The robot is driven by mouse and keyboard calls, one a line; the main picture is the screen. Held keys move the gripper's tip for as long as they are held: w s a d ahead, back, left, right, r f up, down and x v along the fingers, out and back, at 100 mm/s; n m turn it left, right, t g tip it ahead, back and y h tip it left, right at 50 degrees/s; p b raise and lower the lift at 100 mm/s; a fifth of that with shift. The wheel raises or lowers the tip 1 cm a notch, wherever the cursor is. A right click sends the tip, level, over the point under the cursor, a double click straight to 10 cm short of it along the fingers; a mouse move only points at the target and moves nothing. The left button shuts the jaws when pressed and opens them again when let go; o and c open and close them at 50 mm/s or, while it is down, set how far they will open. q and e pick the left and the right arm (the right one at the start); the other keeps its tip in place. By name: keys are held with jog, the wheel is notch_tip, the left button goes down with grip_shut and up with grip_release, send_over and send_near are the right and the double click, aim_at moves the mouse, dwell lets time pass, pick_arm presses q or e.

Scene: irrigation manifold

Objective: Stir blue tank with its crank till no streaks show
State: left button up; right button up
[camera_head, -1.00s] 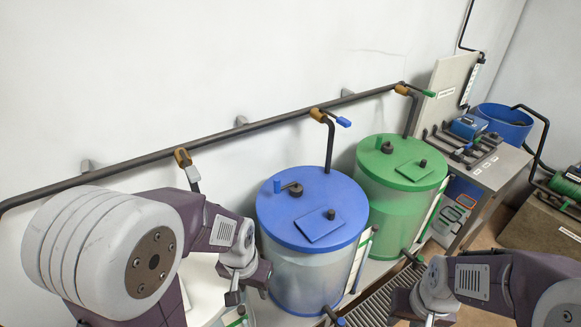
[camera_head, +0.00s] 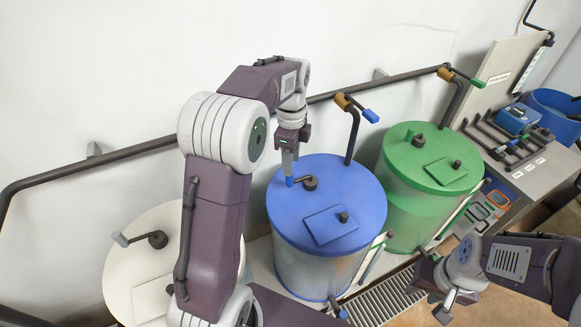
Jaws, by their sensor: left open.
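The blue tank (camera_head: 290,228) stands in the middle, with a blue lid and a paler, see-through wall. I cannot clearly tell whether streaks show in it. Its crank (camera_head: 310,183) has a dark hub on the lid and a blue upright handle (camera_head: 290,181) on the hub's left. My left gripper (camera_head: 289,172) points down directly over this handle, with its fingers at or just above the handle's top. It is open; whether the fingers straddle the handle is hard to see. My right gripper (camera_head: 446,305) hangs low at the right, away from the tanks, and its jaw opening is unclear.
A white tank (camera_head: 130,265) with its own crank stands left, partly behind my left arm. A green tank (camera_head: 400,195) stands close on the right. A dark pipe (camera_head: 400,79) with valves runs along the wall behind. A floor grate (camera_head: 385,303) lies in front.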

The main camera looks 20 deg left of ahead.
pick_arm(q)
jog(key=shift+w+a+r, duration=0.5)
jog(key=shift+w+r, duration=0.05)
jog(key=shift+r, duration=0.05)
jog(key=shift+a, duration=0.15)
jog(key=shift+f, duration=0.35)
notch_tip(320, 180, down, 8)
jog(key=shift+w+f+p, duration=0.15)
jog(key=shift+f+p, duration=0.1)
jog(key=shift+p, duration=0.5)
grip_shut()
pick_arm(e)
jog(key=shift+s+r, duration=0.25)
jog(key=shift+r, duration=1)
